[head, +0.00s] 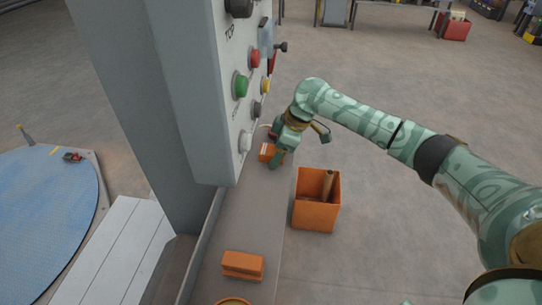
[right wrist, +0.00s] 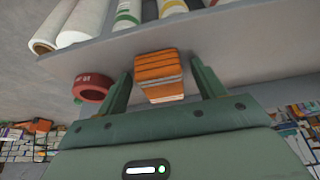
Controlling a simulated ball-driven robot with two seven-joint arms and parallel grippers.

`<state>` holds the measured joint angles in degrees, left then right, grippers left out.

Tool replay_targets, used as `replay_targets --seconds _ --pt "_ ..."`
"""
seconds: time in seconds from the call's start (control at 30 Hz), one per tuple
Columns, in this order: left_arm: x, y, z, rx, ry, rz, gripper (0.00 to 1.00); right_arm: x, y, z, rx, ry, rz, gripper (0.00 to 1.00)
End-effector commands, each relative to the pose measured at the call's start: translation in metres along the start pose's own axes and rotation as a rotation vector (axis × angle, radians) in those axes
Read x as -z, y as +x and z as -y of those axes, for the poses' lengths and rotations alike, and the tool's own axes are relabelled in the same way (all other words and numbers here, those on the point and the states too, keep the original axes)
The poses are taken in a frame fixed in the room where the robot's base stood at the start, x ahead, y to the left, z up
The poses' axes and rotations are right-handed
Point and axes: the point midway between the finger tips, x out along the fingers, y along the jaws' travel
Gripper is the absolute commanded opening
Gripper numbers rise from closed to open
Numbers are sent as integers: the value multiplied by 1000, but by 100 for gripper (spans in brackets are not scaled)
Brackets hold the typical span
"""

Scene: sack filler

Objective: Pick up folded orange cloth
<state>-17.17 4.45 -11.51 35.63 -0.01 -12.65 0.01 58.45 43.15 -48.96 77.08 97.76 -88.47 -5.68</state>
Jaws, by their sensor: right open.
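The folded orange cloth (right wrist: 160,68) shows in the right wrist view as a striped stack with paler layers at its near edge. It lies between the two spread green fingers of my right gripper (right wrist: 161,80), with a gap visible on both sides. In the head view the cloth (head: 267,152) lies on the narrow grey shelf below the control panel, partly hidden by my right gripper (head: 275,147). The right gripper is open and holds nothing. My left gripper is not in view.
A red tape roll (right wrist: 92,88) is beside the left finger in the wrist view, with white rolls (right wrist: 82,22) beyond. The control panel (head: 235,95) rises left of the shelf (head: 215,287). An orange bin (head: 316,214) stands to the right. Another orange block (head: 242,265) lies nearer.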

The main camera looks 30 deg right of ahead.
Motion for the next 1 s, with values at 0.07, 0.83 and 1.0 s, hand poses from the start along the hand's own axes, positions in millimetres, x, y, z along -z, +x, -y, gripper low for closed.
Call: replay_targets --seconds 0.07,0.83,1.0 --pt "0 -1 1 1 0 -1 36 1 -2 0 -1 0 0 69" --pt "4 -19 4 8 -1 -14 36 13 -30 0 -4 0 -5 21" --pt "12 -44 7 15 0 -33 36 6 -75 10 -7 -2 -3 21"
